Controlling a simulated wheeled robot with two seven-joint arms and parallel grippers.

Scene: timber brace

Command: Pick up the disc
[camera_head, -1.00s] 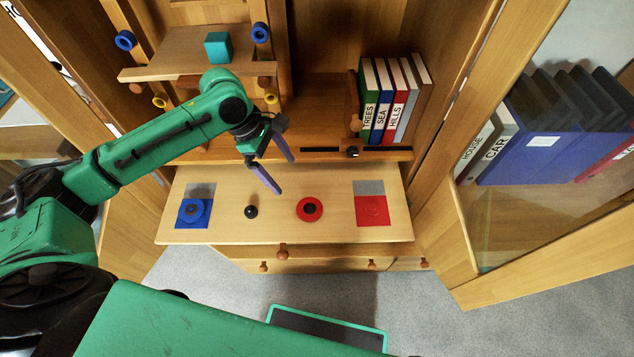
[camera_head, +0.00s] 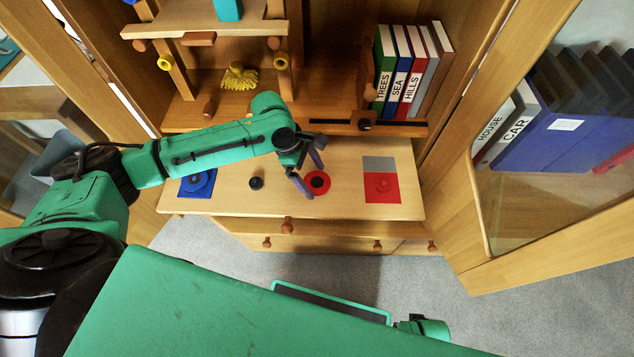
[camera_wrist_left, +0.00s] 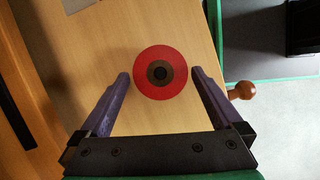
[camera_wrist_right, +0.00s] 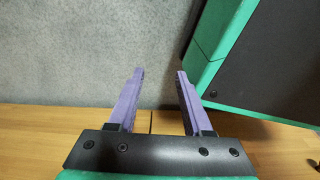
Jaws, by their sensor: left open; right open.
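A red disc (camera_head: 317,182) with a dark centre lies flat on the wooden pull-out board. In the left wrist view the disc (camera_wrist_left: 160,72) shows a brown ring and a black middle, and it sits between the two fingertips. My left gripper (camera_head: 315,181) is open over the disc, one purple finger on each side, holding nothing. Its height above the board is hard to tell. My right gripper (camera_wrist_right: 160,72) is open and empty, seen only in the right wrist view, with grey carpet beyond it.
Books (camera_head: 408,75) stand behind to the right. A glass cabinet door (camera_head: 545,190) stands open at right.

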